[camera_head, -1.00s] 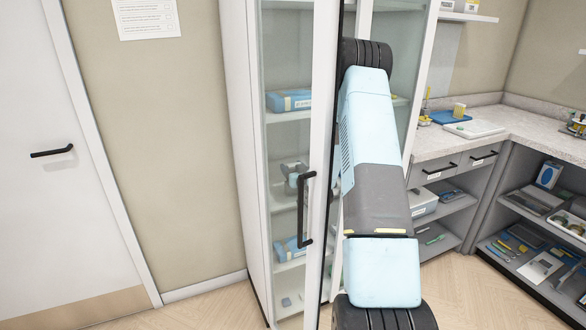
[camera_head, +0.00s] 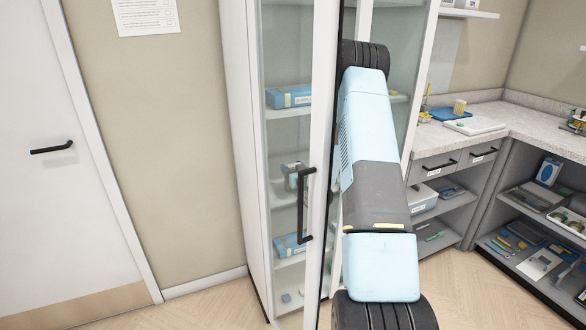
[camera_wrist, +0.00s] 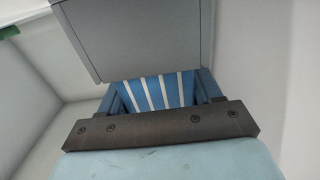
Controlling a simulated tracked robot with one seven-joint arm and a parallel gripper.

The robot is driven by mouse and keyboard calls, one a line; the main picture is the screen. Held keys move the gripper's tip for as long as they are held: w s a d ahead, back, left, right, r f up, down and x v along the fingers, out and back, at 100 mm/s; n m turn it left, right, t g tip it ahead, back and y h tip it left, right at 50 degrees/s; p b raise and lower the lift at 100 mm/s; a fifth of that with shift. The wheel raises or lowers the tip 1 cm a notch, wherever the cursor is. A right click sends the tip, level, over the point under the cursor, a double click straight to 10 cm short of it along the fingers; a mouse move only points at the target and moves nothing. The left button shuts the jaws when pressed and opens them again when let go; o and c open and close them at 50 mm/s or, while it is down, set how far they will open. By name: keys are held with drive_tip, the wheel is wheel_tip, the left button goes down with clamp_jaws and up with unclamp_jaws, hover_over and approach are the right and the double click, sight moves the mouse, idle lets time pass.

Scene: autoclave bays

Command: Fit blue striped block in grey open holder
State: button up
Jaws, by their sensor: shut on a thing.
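The blue block with white stripes (camera_wrist: 160,91) is between the fingers of my gripper (camera_wrist: 162,86) in the wrist view. My gripper is shut on it. A grey box-shaped thing (camera_wrist: 140,38) is right ahead of the block and hides its far end. This looks like the grey holder, but its opening does not show. I cannot tell whether the block touches it or is partly inside it. In the head view my arm hides my gripper and the block.
A tall glass-fronted cabinet (camera_head: 240,120) stands beside my arm, with a black handle (camera_head: 304,205) on its door frame. Blue boxes (camera_head: 289,96) sit on its shelves. White walls surround my gripper closely in the wrist view. A counter (camera_head: 510,122) is at right.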

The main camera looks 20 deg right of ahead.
drive_tip(key=shift+f, duration=0.75)
drive_tip(key=o, duration=1.1)
drive_tip(key=shift+o, duration=0.2)
drive_tip(key=shift+s, duration=0.1)
drive_tip(key=s, duration=1.3)
drive_tip(key=shift+s, duration=0.3)
